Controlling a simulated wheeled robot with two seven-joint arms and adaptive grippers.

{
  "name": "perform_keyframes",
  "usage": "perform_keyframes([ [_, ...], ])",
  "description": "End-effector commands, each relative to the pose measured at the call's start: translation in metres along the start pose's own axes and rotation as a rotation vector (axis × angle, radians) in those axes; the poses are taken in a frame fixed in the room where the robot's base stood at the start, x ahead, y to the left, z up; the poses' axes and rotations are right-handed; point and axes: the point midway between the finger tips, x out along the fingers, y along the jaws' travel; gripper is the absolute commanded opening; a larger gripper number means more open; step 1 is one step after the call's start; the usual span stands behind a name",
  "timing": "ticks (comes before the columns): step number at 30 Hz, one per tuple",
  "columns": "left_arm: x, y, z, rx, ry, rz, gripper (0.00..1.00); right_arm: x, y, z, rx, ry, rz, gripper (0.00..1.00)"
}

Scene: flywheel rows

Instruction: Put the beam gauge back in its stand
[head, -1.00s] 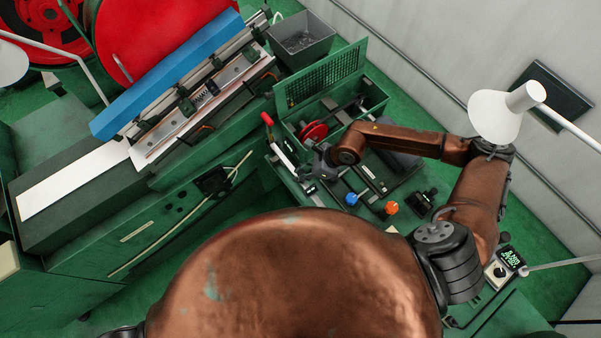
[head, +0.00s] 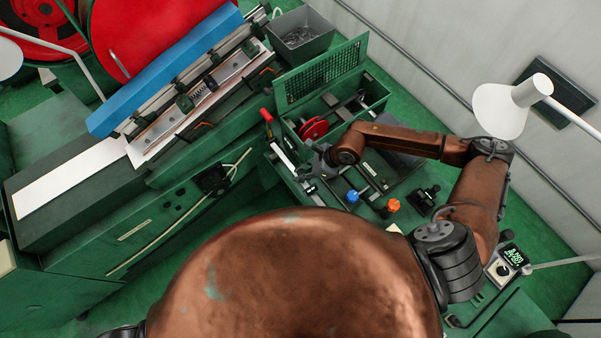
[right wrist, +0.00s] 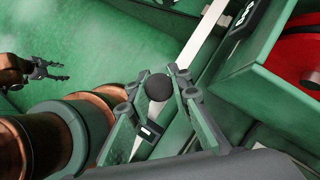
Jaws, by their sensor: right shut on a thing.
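My right gripper (head: 316,162) is over the green bench, at the left of the tool tray. In the right wrist view its two fingers (right wrist: 160,88) are closed around a black round knob (right wrist: 158,87), which seems to belong to the beam gauge. A pale bar (right wrist: 206,38) runs behind the fingers, and a small block with a light display (right wrist: 150,132) sits below the knob. I cannot tell how these parts join. The gauge's stand cannot be told apart clearly. My left gripper (right wrist: 62,71) shows at the left of the wrist view, its fingers apart and empty.
A red-handled pale bar (head: 267,117) lies left of the green box holding a red reel (head: 313,128). A blue knob (head: 352,196) and an orange knob (head: 393,205) stand in front. A grey bin (head: 300,38) and a white lamp (head: 505,108) are nearby.

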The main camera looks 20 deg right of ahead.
Motion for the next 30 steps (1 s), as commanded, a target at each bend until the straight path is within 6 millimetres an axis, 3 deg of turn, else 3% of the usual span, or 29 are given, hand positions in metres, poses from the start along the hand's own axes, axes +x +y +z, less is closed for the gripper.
perform_keyframes([
  [30,0.028,0.001,0.006,0.000,-0.006,0.000,0.47,0.031,0.000,-0.019,-0.001,-0.002,0.000,0.00],
])
